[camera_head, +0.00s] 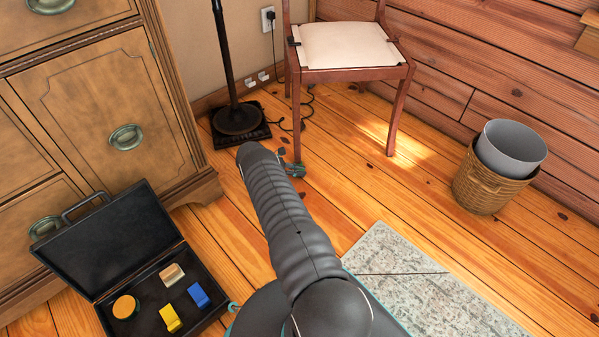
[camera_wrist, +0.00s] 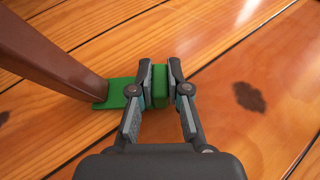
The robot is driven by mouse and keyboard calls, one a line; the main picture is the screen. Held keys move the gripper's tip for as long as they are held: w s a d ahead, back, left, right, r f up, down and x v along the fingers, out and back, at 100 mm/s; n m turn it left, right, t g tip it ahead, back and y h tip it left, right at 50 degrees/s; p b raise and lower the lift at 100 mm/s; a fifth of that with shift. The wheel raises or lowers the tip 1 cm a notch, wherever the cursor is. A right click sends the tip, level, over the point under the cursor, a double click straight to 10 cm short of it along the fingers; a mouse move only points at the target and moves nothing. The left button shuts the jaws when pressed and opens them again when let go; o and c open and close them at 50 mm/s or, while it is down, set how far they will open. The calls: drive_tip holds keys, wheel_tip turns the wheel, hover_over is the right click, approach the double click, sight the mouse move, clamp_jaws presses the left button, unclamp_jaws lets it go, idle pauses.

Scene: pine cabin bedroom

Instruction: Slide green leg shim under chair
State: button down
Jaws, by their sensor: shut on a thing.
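The green shim (camera_wrist: 122,92) lies low at the floor in the wrist view, its raised block between my two fingers. Its flat end reaches left to the foot of a brown chair leg (camera_wrist: 55,58). Green shows along the foot's far and right sides; I cannot tell how far the shim is under it. My gripper (camera_wrist: 158,88) is shut on the block. In the head view, the wooden chair (camera_head: 355,74) stands upright by the wall. My gripper (camera_head: 289,168) is at the foot of its front left leg (camera_head: 296,118), partly hidden by my arm.
An open black case (camera_head: 150,292) with several small coloured pieces lies at the lower left, beside a wooden cabinet (camera_head: 95,110). A lamp base (camera_head: 238,118) and cord are left of the chair. A wicker basket (camera_head: 485,190) and rug (camera_head: 430,285) are right. Floor between is clear.

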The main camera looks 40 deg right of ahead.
drive_tip(key=shift+w+d, duration=0.3)
drive_tip(key=shift+w, duration=0.2)
drive_tip(key=c, duration=1.1)
unclamp_jaws()
drive_tip(key=shift+o, duration=0.2)
drive_tip(key=shift+a, duration=0.1)
